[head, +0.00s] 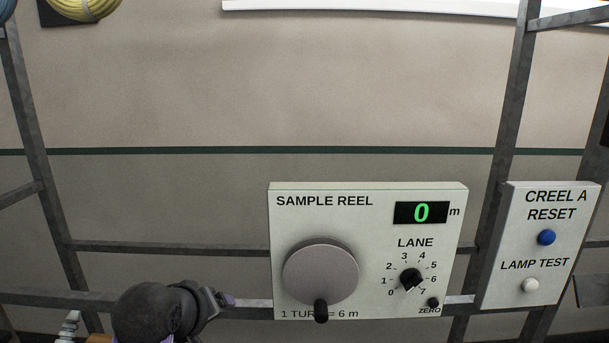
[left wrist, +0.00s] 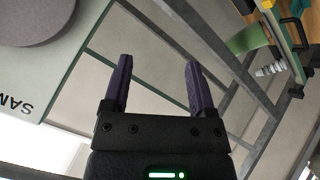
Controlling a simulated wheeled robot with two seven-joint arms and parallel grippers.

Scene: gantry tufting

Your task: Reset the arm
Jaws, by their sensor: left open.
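My left gripper (head: 229,300) is at the lower left of the head view, beside the left edge of the sample reel panel (head: 375,205). It is small and partly hidden behind my dark wrist there. In the left wrist view the gripper (left wrist: 157,63) has its two purple fingers apart, with nothing between them. The panel's round grey reel disc (head: 320,272) has a black crank handle (head: 321,311) at its bottom. The disc also shows in the left wrist view (left wrist: 38,18), apart from the fingers. My right gripper is in neither view.
The display (head: 421,212) reads 0 m. A black lane knob (head: 411,279) sits below it. The creel A panel (head: 550,270) at right has a blue reset button (head: 546,237) and a white lamp test button (head: 530,285). Metal frame bars (head: 170,248) run around the panels.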

